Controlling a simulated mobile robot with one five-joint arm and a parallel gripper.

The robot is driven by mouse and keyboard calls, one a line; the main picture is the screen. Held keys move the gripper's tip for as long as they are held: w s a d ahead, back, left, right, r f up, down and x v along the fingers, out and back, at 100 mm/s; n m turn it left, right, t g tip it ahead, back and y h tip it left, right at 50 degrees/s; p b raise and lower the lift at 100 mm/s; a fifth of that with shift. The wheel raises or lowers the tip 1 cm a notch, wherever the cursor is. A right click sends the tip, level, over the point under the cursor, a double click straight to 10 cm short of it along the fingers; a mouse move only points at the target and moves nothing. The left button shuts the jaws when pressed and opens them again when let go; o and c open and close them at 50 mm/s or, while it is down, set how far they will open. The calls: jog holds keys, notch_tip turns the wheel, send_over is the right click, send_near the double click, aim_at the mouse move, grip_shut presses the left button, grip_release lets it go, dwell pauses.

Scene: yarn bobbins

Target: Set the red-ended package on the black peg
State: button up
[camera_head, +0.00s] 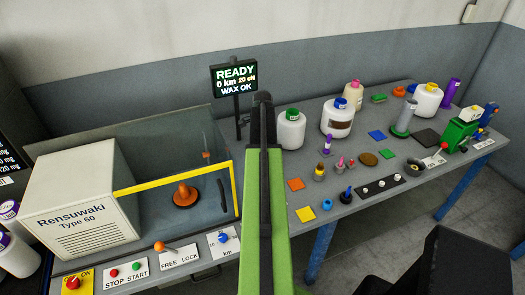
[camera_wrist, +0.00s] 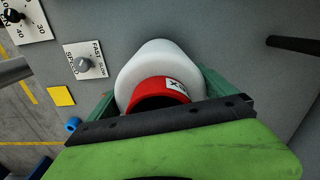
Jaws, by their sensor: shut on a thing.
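The red-ended package (camera_wrist: 146,62) is a white, rounded body with a red end (camera_wrist: 160,90) and a small white label. In the wrist view, my gripper (camera_wrist: 160,97) is shut on it, with green fingers on both sides. The red end faces the camera, and the package's underside is hidden. In the head view, my green arm covers the package and the gripper. A dark rod (camera_wrist: 291,43) stands clear to the right of the package in the wrist view; I cannot tell whether it is the black peg or the display post.
A Rensuwaki machine (camera_head: 85,200) with a clear cover and yellow edge (camera_head: 170,182) stands left. A display (camera_head: 235,76) reads READY. White packages with green (camera_head: 291,130) and blue (camera_head: 336,120) ends stand at the back. Small parts crowd the table right of my arm.

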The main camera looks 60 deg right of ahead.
jog(key=shift+f, duration=0.25)
jog(key=o, duration=1.5)
notch_tip(320, 180, up, 18)
jog(key=p, duration=1.7)
jog(key=shift+f, duration=0.2)
